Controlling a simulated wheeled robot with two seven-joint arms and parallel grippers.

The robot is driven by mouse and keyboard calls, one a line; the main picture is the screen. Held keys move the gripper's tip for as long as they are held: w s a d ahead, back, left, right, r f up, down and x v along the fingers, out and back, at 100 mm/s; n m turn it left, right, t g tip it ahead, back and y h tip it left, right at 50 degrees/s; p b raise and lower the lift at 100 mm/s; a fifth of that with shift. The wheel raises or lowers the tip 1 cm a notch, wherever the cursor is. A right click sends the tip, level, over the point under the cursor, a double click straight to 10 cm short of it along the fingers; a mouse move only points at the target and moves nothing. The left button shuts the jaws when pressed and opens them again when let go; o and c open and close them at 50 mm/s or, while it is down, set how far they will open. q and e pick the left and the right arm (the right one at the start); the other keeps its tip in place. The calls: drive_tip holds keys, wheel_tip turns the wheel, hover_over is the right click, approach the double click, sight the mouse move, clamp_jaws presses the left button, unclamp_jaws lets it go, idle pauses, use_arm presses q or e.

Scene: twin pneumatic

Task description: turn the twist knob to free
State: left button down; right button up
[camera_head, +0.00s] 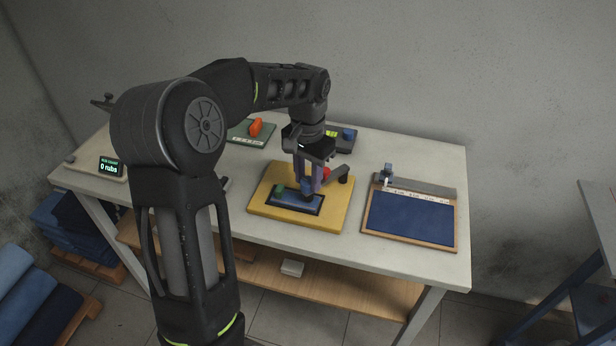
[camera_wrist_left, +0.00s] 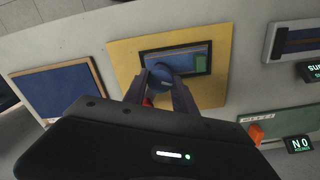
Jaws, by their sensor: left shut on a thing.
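A yellow board (camera_head: 262,207) on the table carries a dark framed panel (camera_head: 285,204) with a blue and green face. A blue round knob (camera_wrist_left: 160,73) shows between the fingers of my left gripper (camera_wrist_left: 161,76) at the edge of that panel. In the head view the left gripper (camera_head: 305,188) points down over the board, its fingers shut on the blue knob (camera_head: 307,187). The fingers and wrist hide part of the knob, and its turned position cannot be read. A red part (camera_head: 326,174) sits just behind the fingers. My right gripper is not in view.
A wood-framed blue pad (camera_head: 408,217) lies to the right on the table (camera_head: 345,252). A green plate with an orange handle (camera_head: 256,127) stands behind. A display (camera_head: 110,167) reading "0 rubs" is at the left. A dark grey lever (camera_head: 340,175) rises beside the gripper.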

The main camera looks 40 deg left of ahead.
sight(308, 181)
use_arm(q)
drive_tip(key=m, duration=1.3)
drive_tip(key=shift+m, duration=0.3)
idle(0.3)
drive_tip(key=c, duration=1)
unclamp_jaws()
drive_tip(key=shift+r, duration=0.1)
wheel_tip(308, 181, up, 8)
drive_tip(key=shift+f+b, duration=0.15)
drive_tip(key=shift+b, duration=0.2)
drive_tip(key=shift+f, duration=0.1)
